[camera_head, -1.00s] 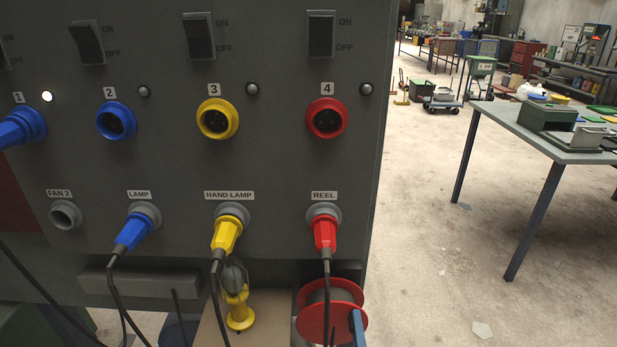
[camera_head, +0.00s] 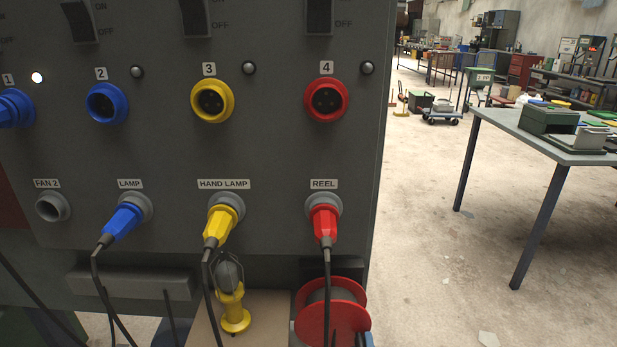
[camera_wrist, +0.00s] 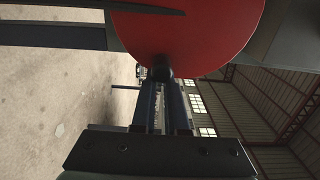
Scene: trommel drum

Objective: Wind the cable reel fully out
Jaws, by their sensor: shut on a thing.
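The cable reel (camera_head: 345,312) has red flanges and grey cable wound on its drum. It stands low beneath the dark panel, at the bottom of the head view. In the wrist view one red flange (camera_wrist: 195,35) fills the top. A dark round handle (camera_wrist: 161,68) sits near that flange's lower edge. My gripper (camera_wrist: 163,84) is shut on this handle, with both fingers closed around it. In the head view the handle is hidden. The red REEL plug (camera_head: 324,224) sits in its grey socket, with a black cable hanging down in front of the reel.
A yellow hand lamp (camera_head: 234,308) stands just left of the reel. Blue LAMP (camera_head: 124,220) and yellow HAND LAMP (camera_head: 219,225) plugs hang their cables beside it. A table (camera_head: 535,135) stands at the right, with open floor between.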

